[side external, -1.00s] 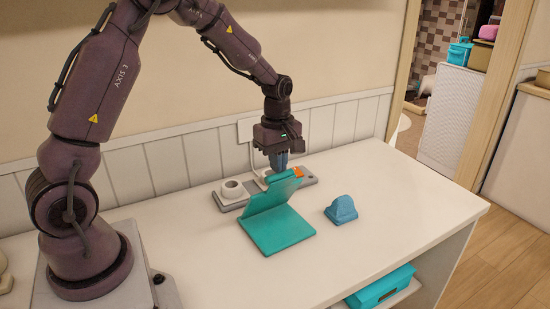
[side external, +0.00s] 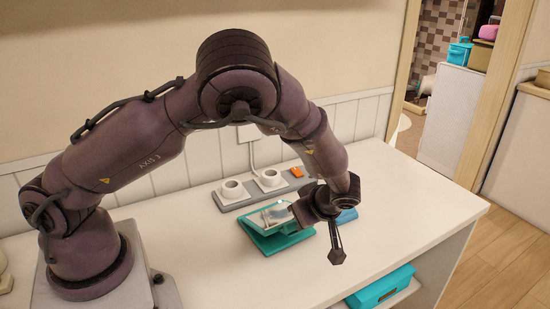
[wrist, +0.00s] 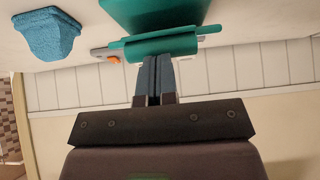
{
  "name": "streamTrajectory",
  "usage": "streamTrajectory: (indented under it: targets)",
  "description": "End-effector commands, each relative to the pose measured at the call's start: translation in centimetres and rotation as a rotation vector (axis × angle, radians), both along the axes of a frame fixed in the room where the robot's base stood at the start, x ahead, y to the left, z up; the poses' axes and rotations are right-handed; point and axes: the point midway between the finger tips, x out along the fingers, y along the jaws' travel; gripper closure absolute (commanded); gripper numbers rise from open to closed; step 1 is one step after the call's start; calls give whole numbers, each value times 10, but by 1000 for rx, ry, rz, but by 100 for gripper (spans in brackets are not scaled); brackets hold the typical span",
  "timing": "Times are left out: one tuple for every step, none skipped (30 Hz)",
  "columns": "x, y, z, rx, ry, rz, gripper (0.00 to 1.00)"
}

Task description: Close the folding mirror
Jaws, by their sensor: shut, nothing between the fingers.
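The teal folding mirror (side external: 283,242) lies on the white table, partly hidden by my arm in the side view. Its hinged panel (side external: 265,217) is tilted low over the base, with a gap between them, and shows a pale, glossy face. In the wrist view the mirror's teal panel (wrist: 150,14) and the bar along its edge (wrist: 160,43) are at the top. My gripper (wrist: 158,60) is shut and empty, its fingertips at the bar; contact looks likely but is not certain. In the side view my gripper (side external: 297,212) reaches in from the right, fingers partly hidden.
A blue wedge-shaped block (wrist: 47,35) stands beside the mirror; my wrist partly hides it in the side view (side external: 347,216). A teal box (side external: 382,288) sits below the tabletop.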

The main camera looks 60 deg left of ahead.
Motion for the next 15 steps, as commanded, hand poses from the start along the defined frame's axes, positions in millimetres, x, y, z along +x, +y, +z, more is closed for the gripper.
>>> streamTrajectory:
  targets:
    - [0,-4,-9,49,7,-6,100]
    - [0,-7,-13,73,9,-5,100]
    - [1,-9,-18,103,10,-5,100]
    - [0,-10,-22,125,11,-4,100]
    - [1,-12,-26,145,13,-4,100]
    - [1,-14,-30,171,14,-4,100]
    - [1,-15,-33,189,14,-2,100]
    - [1,-16,-36,207,16,-3,100]
    - [1,-17,-40,215,16,-1,100]
    - [1,-18,-42,210,15,2,100]
    - [1,-18,-45,208,15,2,100]
    - [1,-19,-48,208,15,2,100]
    - [1,-20,-50,207,15,2,100]
    - [1,-21,-52,206,15,2,100]
    - [1,-21,-54,205,15,2,100]
